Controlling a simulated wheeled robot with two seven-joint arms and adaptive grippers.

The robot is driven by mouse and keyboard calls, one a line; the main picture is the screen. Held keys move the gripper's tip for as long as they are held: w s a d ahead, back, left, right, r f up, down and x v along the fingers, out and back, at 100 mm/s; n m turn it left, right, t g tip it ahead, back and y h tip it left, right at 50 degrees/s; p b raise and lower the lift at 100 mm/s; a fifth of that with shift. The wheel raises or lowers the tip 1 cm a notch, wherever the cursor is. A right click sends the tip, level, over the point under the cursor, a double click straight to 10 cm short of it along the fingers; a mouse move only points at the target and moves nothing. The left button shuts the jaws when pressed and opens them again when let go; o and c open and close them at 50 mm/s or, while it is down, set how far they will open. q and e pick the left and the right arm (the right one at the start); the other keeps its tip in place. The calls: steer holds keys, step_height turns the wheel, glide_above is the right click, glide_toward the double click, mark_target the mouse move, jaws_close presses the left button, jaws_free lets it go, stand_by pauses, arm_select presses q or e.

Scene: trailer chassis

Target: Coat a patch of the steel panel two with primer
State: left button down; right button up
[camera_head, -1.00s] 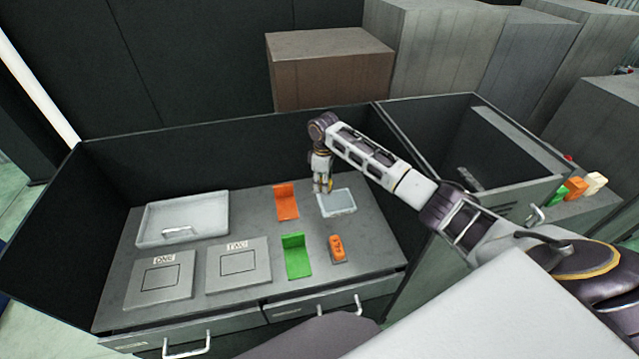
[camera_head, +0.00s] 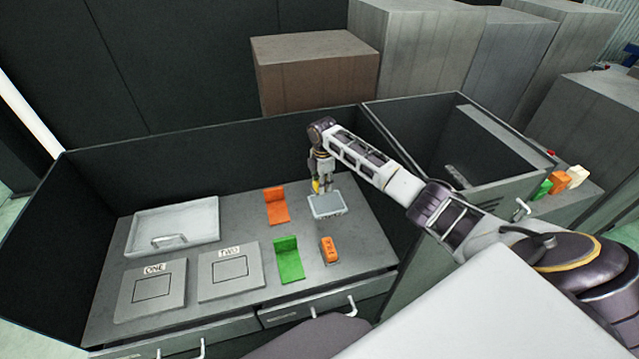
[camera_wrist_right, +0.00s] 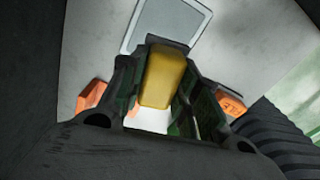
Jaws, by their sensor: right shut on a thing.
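Steel panel two (camera_head: 212,285) lies flat on the bench, labelled TWO, with a square outlined on it. My right gripper (camera_head: 321,188) is shut on a yellow block (camera_wrist_right: 165,75), which shows between its fingers in the wrist view. In the head view the gripper is at the back edge of a small pale shallow tray (camera_head: 327,206), to the right of and behind panel two. I cannot tell whether the block touches the tray. The tray also shows in the wrist view (camera_wrist_right: 190,35). My left gripper is not in view.
Panel one (camera_head: 135,300) lies left of panel two. A white lidded tray (camera_head: 150,222) is behind them. An orange bracket (camera_head: 276,207), a green bracket (camera_head: 288,262) and an orange labelled block (camera_head: 329,250) stand between panel two and the right side. Dark walls enclose the back and left.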

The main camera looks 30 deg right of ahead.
steer(key=n, duration=0.2)
steer(key=d+f+n, duration=0.1)
steer(key=n, duration=0.1)
steer(key=d+n, duration=0.1)
steer(key=n, duration=0.1)
steer(key=shift+w+d+f+n, duration=0.1)
steer(key=shift+d+f+n, duration=0.15)
steer(key=shift+f+n, duration=0.05)
steer(key=shift+f, duration=0.15)
stand_by(0.4)
steer(key=shift+f+b, duration=2.7)
steer(key=shift+f, duration=0.2)
steer(key=shift+f, duration=0.45)
steer(key=shift+f, duration=0.1)
stand_by(2.3)
